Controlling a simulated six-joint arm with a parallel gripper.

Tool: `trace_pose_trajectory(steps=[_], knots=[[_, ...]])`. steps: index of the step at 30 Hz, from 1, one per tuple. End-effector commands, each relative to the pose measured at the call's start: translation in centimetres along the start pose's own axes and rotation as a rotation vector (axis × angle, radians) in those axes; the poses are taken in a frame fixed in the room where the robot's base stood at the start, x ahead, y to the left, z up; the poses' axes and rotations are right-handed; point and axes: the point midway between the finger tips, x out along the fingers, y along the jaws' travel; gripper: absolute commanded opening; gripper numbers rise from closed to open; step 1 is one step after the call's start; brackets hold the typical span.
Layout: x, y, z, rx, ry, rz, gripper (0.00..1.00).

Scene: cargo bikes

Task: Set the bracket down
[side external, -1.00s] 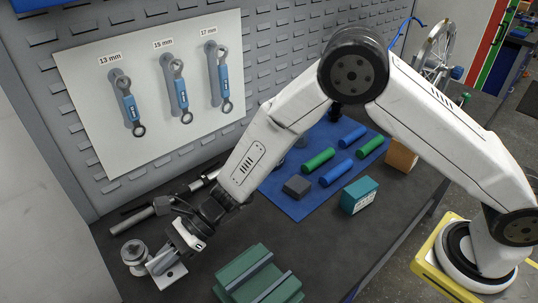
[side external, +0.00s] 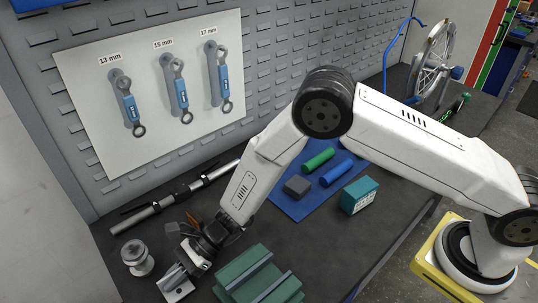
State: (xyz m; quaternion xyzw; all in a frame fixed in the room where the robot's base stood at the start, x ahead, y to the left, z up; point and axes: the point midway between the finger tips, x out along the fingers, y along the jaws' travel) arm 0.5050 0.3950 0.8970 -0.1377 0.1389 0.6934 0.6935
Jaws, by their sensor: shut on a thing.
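The bracket (side external: 176,288) is a silver metal piece with a flat plate, at the lower left in the side external view. My gripper (side external: 186,266) is shut on its upper part, and the jaws hide some of it. The bracket is low over the dark bench top (side external: 125,287). I cannot tell whether its plate touches the bench.
A silver spool-like part (side external: 137,257) stands left of the bracket. A green block with grey strips (side external: 258,276) is close on the right. A long metal bar (side external: 178,196) lies behind. A blue mat (side external: 296,208) with cylinders and a teal box (side external: 359,194) are farther right.

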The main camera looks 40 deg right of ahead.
Motion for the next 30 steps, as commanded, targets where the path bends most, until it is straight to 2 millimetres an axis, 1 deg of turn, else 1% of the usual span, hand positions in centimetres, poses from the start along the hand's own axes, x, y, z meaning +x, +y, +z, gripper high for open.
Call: trace_pose_trajectory(steps=[3,16,18,20,30], knots=[[0.26,-0.04,-0.54,-0.002,-0.002,0.0,0.0],[0.38,-0.02,-0.88,-0.001,-0.001,0.0,0.0],[0.38,0.0,-0.92,-0.001,0.0,0.0,0.24],[0.38,0.0,-0.91,-0.001,0.0,0.0,0.43],[0.36,-0.01,-0.85,-0.001,0.0,0.0,0.44]])
